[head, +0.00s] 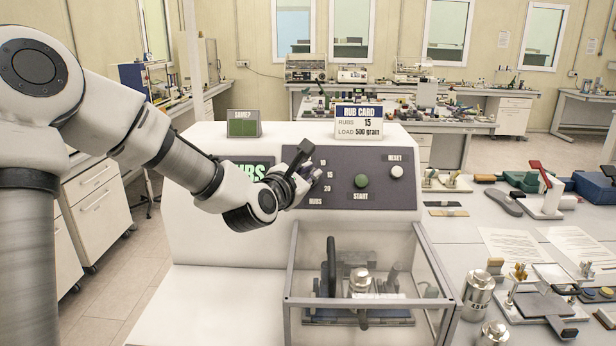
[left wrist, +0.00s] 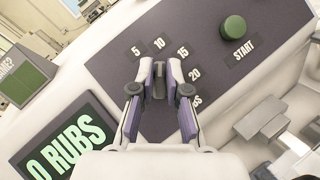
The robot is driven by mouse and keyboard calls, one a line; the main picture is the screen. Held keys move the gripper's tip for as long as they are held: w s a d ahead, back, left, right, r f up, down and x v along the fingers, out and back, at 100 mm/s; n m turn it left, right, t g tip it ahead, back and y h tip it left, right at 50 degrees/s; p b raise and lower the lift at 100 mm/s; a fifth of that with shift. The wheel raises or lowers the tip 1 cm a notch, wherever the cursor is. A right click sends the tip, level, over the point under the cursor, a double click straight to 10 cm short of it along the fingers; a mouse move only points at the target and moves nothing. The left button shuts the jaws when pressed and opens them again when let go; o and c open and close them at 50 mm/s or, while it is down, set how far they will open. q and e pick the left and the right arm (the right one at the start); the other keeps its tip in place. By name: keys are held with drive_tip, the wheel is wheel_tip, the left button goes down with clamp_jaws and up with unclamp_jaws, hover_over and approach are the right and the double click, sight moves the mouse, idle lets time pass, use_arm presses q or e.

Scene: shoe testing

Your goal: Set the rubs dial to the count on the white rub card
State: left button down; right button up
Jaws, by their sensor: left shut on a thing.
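The white rub card (head: 358,121) stands on top of the tester and reads RUBS 15, LOAD 500 gram. The dial (left wrist: 158,84) is on the dark sloped panel (left wrist: 110,62), below the labels 5, 10, 15 and 20. My left gripper (head: 314,173) is at the dial, which it mostly hides in the head view. In the left wrist view my left gripper (left wrist: 159,82) is shut on the dial, one finger on each side. The dial's upper end points roughly at the 10. The green display (left wrist: 66,146) shows "0 RUBS", its left part cut off. My right gripper is not in view.
The green START button (head: 361,181) and white RESET button (head: 397,171) are right of the dial. A small green screen (head: 243,124) stands on the tester's top left. A clear-walled box (head: 440,290) juts out below the panel. The right bench holds weights and tools.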

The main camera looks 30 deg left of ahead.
use_arm(q)
drive_tip(key=m+h+p, duration=0.1)
drive_tip(key=m, duration=0.1)
drive_tip(key=m+g+h+p, duration=0.1)
drive_tip(key=m+h, duration=0.1)
drive_tip(key=m, duration=0.1)
drive_tip(key=shift+a+r+g, duration=0.1)
drive_tip(key=shift+r+g, duration=0.05)
drive_tip(key=shift+g, duration=0.15)
drive_tip(key=shift+m+g+h+p, duration=0.7)
drive_tip(key=shift+m+g, duration=0.2)
drive_tip(key=shift+m, duration=0.9)
drive_tip(key=shift+f, duration=0.25)
drive_tip(key=c, duration=1.3)
unclamp_jaws()
drive_tip(key=shift+o, duration=0.7)
drive_tip(key=shift+w+f, duration=0.1)
drive_tip(key=shift+w, duration=0.2)
